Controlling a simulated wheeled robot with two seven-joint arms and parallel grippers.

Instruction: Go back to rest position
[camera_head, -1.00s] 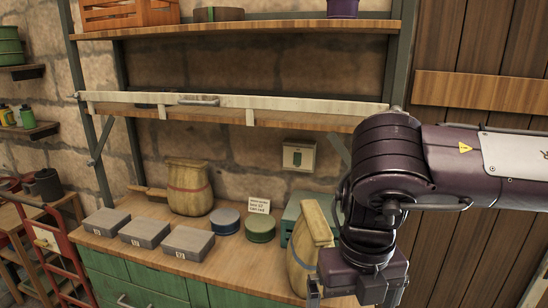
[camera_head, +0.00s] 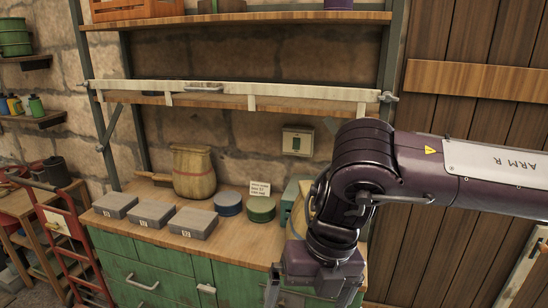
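My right arm comes in from the right, marked "ARM R". Its gripper (camera_head: 310,294) points down in front of the green cabinet (camera_head: 240,280). Its two fingers are wide apart and no object shows between them, though the tips are near the lower picture edge. A tan sack (camera_head: 193,172) with a red band stands upright at the back of the wooden worktop. A second tan sack (camera_head: 299,215) is mostly hidden behind my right arm. My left gripper is not in view.
Several grey boxes (camera_head: 150,214), a blue tin (camera_head: 228,203) and a green tin (camera_head: 261,209) stand on the worktop. A shelf (camera_head: 240,101) runs above. A red hand truck (camera_head: 72,235) stands at the left, a wooden door (camera_head: 440,240) at the right.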

